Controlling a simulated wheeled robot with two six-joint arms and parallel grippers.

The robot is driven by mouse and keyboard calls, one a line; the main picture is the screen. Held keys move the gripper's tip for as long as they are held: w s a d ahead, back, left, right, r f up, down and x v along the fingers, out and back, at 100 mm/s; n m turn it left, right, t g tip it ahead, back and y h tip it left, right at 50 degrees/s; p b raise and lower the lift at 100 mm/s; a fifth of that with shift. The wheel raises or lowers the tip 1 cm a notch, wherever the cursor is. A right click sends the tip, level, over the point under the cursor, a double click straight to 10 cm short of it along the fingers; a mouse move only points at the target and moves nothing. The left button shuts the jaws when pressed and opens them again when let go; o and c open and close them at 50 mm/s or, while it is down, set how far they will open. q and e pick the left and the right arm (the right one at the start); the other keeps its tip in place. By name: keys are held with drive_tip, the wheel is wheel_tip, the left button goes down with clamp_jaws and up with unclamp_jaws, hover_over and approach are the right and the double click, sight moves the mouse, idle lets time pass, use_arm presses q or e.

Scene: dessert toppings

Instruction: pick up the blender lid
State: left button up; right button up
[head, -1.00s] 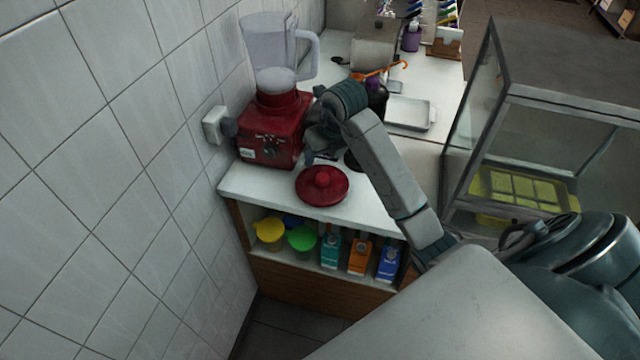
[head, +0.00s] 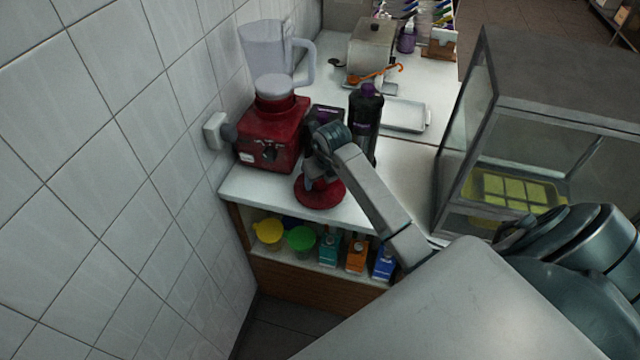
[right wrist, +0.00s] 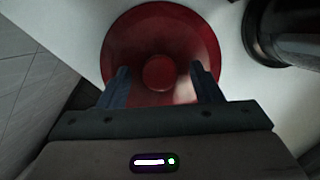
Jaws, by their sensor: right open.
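The red blender lid (head: 322,198) lies on the white counter in front of the red blender, partly covered by my right gripper (head: 318,180) in the head view. In the right wrist view the round lid (right wrist: 160,25) has a raised knob (right wrist: 159,72) at its middle. My right gripper (right wrist: 160,82) is open over the lid, with one finger on each side of the knob, apart from it. The blender (head: 270,130) stands upright with a clear jug (head: 270,50) on top. My left gripper is not in view.
A dark bottle (head: 365,118) stands on the counter right of my right gripper. A metal tray (head: 408,114) lies behind it. A glass case (head: 520,130) is at the right, and a tiled wall (head: 110,150) is close on the left.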

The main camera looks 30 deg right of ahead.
drive_tip(key=shift+f, duration=0.15)
drive_tip(key=shift+c, duration=0.5)
drive_tip(key=c, duration=1)
